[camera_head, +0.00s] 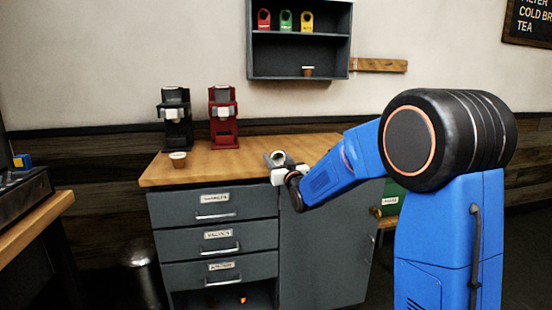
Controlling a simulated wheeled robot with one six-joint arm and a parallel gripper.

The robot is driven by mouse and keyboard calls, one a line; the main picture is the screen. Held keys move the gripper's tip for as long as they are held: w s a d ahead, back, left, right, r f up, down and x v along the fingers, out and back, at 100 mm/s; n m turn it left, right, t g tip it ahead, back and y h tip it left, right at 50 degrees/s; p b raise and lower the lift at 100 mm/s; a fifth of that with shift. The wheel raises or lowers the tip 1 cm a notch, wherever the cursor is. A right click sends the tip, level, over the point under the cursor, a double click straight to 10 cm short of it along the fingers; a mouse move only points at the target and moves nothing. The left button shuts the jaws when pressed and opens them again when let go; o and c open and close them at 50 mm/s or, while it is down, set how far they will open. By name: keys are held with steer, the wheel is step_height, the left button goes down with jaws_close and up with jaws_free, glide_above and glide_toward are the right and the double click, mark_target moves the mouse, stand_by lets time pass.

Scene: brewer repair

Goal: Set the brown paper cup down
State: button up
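A small brown paper cup (177,160) stands upright on the wooden countertop (240,155), in front of the black coffee machine. A similar small brown cup (307,71) sits on the lower shelf of the wall unit. My gripper (275,159) is over the right part of the counter, well to the right of the cup on the counter. A small pale, round-edged shape shows at its tip. I cannot tell whether this is a finger or a held thing, nor whether the fingers are open or shut.
A black coffee machine (175,118) and a red one (223,117) stand at the back of the counter. The wall shelf (300,40) holds red, green and yellow items. Grey drawers (215,235) are below. Counter between the cup and my gripper is clear.

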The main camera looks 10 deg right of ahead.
steer(key=o, duration=0.3)
steer(key=shift+o, duration=0.2)
steer(key=shift+r, duration=0.1)
steer(key=v, duration=1.2)
steer(key=shift+s, duration=0.1)
